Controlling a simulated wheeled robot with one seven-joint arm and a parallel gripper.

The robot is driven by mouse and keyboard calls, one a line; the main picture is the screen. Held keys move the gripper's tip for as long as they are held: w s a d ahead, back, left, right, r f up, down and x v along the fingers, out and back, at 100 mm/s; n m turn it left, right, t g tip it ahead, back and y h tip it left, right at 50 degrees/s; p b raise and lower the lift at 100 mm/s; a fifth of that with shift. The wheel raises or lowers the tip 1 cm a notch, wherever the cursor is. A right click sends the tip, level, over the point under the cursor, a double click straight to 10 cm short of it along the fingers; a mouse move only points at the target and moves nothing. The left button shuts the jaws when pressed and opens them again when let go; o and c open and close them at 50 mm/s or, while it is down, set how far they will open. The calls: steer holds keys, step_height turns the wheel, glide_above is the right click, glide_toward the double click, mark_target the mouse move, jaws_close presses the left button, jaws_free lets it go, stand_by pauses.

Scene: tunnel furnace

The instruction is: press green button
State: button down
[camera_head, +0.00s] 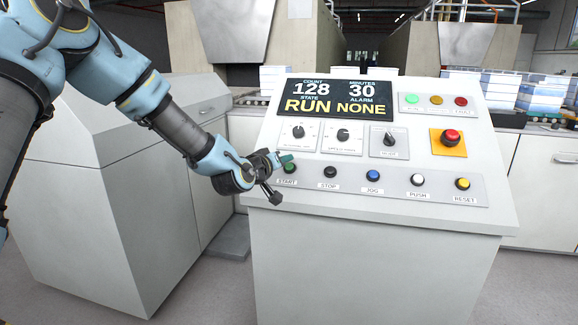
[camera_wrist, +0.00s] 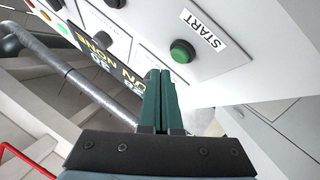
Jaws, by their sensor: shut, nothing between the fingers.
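The green button (camera_head: 290,169) is the leftmost in the bottom row of the control panel, above the label START. In the wrist view the green button (camera_wrist: 182,51) stands out from the panel beside the START label. My gripper (camera_head: 283,158) is near the green button in the head view, at the panel's left edge. In the wrist view its green fingers (camera_wrist: 160,78) are shut together and empty, with their tips just short of and beside the button. A gap shows between them in that picture; contact is not visible.
The display (camera_head: 336,98) reads RUN, alarm NONE. Black (camera_head: 330,172), blue (camera_head: 373,176), white (camera_head: 418,180) and yellow (camera_head: 463,184) buttons share the row. Knobs sit above it. A red emergency button (camera_head: 452,137) is at the right. A grey cabinet (camera_head: 130,200) stands at the left.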

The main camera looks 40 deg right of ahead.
steer(key=a+r, duration=0.1)
steer(key=s+a+r+p, duration=0.1)
steer(key=r, duration=0.1)
steer(key=shift+s+r, duration=0.1)
stand_by(0.8)
steer(key=w+a+f+n+y, duration=0.1)
steer(key=w+a+f+y, duration=0.15)
steer(key=a, duration=0.85)
steer(key=w+a+f+y+p, duration=0.15)
steer(key=w+a+y, duration=0.25)
steer(key=a, duration=0.6)
steer(key=w+a+f+n+y+b, duration=0.1)
steer(key=w+a+f+y, duration=0.25)
steer(key=a, duration=0.75)
steer(key=s+a+n+g+y, duration=0.1)
steer(key=s+a, duration=0.4)
steer(key=a, duration=0.7)
steer(key=s+a+n+g+y, duration=0.2)
steer(key=s+a, duration=0.4)
steer(key=a, duration=0.7)
steer(key=shift+s+r+n+g+y+p, duration=0.15)
steer(key=shift+r+n+g+y+p, duration=0.3)
steer(key=shift+y, duration=0.55)
steer(key=shift+f, duration=0.1)
